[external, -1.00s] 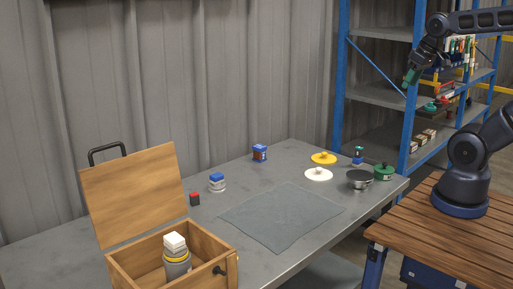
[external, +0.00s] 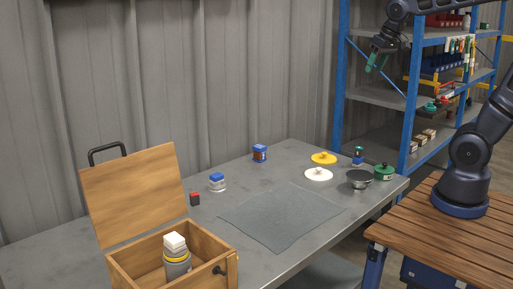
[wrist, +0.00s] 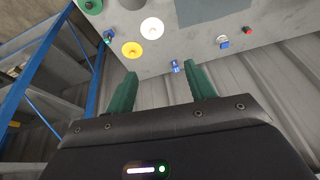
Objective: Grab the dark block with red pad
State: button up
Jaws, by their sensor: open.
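The dark block with red pad (external: 195,199) stands on the grey table, just right of the open wooden box. In the wrist view it is a small red and dark shape (wrist: 247,31) near the top right. My gripper (external: 374,62) is high above the table's far right end, in front of the blue shelf and well away from the block. In the wrist view its two green fingers (wrist: 160,92) are spread apart with nothing between them.
A wooden box (external: 122,264) with its lid up holds a stacked grey, yellow and white piece (external: 176,258). A blue-and-white piece (external: 217,182), blue jar (external: 260,152), yellow disc (external: 324,157), white disc (external: 319,175), metal bowl (external: 359,180) and green pot (external: 383,173) stand on the table. A grey mat (external: 282,217) lies bare.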

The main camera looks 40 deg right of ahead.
jog(key=w+a+f+m, duration=0.1)
jog(key=w+a, duration=0.3)
jog(key=w, duration=0.5)
jog(key=w+a+f, duration=0.1)
jog(key=w+a, duration=0.4)
jog(key=w, duration=0.3)
jog(key=m+h, duration=0.1)
jog(key=h, duration=0.1)
send_over(195, 194)
jog(key=s+a, duration=0.1)
jog(key=s, duration=0.2)
notch_tip(195, 194, down, 37)
jog(key=shift+y, duration=0.3)
jog(key=x, duration=1)
jog(key=shift+f, duration=0.1)
jog(key=c, duration=1.1)
